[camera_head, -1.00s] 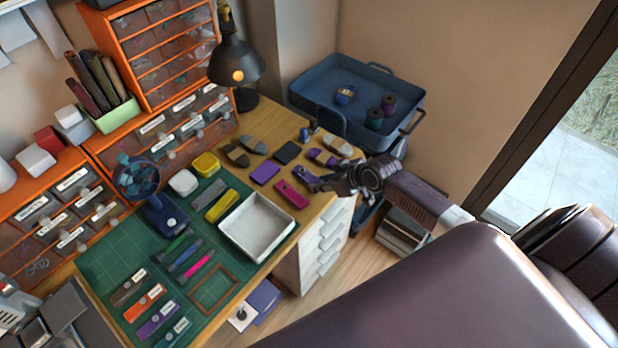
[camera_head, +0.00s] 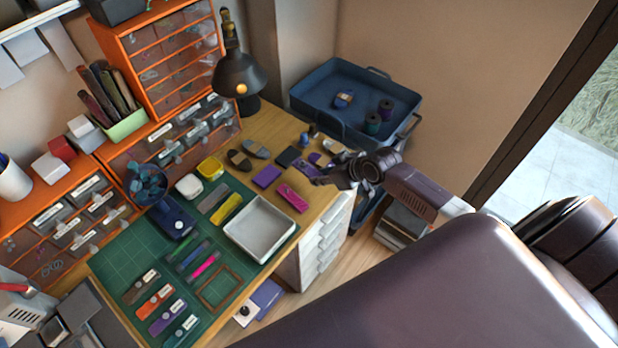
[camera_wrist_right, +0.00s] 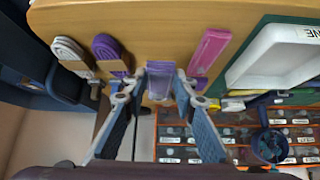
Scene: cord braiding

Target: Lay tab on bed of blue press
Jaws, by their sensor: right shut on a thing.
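My right gripper (camera_head: 322,178) is over the right end of the desk. In the right wrist view its fingers (camera_wrist_right: 160,80) are shut on a lavender tab (camera_wrist_right: 160,76), which lies between the fingertips over the wood. A magenta strip (camera_wrist_right: 210,52) lies beside it; in the head view the strip (camera_head: 292,197) is left of the gripper. I cannot tell for sure which thing is the blue press. A small blue upright piece (camera_head: 304,138) stands near the desk's far right edge. My left gripper is not in view.
A white tray (camera_head: 236,244) and several labelled strips lie on the green mat (camera_head: 122,258). A blue fan (camera_head: 147,185) and black lamp (camera_head: 238,75) stand behind. A blue cart (camera_head: 318,105) holds spools.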

